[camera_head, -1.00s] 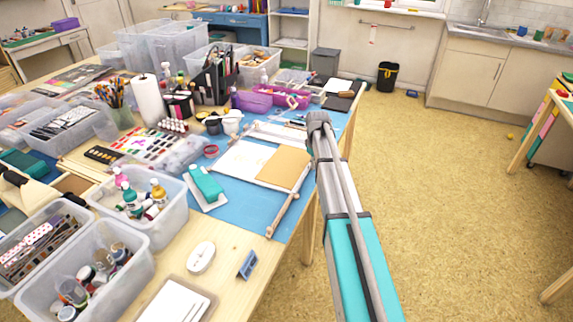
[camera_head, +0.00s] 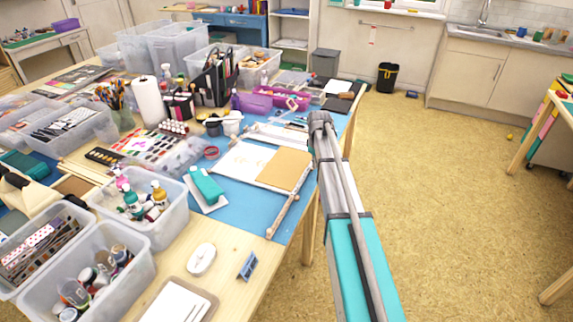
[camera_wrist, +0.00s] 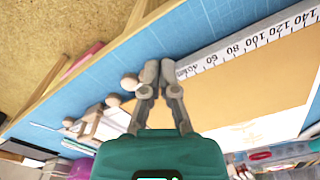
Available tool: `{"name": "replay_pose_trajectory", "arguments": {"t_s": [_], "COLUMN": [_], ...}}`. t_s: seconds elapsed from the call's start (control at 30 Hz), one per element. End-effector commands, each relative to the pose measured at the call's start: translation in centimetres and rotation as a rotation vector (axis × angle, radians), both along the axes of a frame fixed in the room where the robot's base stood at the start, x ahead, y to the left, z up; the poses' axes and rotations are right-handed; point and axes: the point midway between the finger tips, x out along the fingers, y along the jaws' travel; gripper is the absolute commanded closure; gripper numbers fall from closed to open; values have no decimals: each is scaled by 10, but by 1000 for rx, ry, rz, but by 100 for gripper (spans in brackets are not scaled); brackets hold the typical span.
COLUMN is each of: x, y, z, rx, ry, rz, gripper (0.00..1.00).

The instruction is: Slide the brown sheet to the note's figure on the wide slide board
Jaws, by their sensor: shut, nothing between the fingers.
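The brown sheet (camera_head: 285,168) lies flat on the right part of the white wide slide board (camera_head: 233,160). In the wrist view the brown sheet (camera_wrist: 235,88) runs beside a printed scale (camera_wrist: 250,42) with figures from about 40 to 140. My gripper (camera_wrist: 159,68) is shut and empty, its fingertips close together at the low end of that scale, near the sheet's edge. I cannot tell whether they touch it. In the head view my arm hides the fingers. A small blue card (camera_head: 248,266) stands at the table's front; its writing is too small to read.
A blue mat (camera_head: 245,200) lies under the board. A wooden rod (camera_head: 283,215) lies in front of it. A teal stamp-like block (camera_head: 206,184) is to the left, purple trays (camera_head: 280,97) behind. Clear bins crowd the left. The table's right edge is close to the board.

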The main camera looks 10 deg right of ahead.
Motion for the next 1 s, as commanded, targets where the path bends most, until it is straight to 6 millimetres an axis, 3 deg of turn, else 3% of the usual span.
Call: {"name": "replay_pose_trajectory", "arguments": {"t_s": [1.0], "x": [0], "y": [0], "z": [59], "rx": [0], "ry": [0], "rz": [0], "gripper": [100]}}
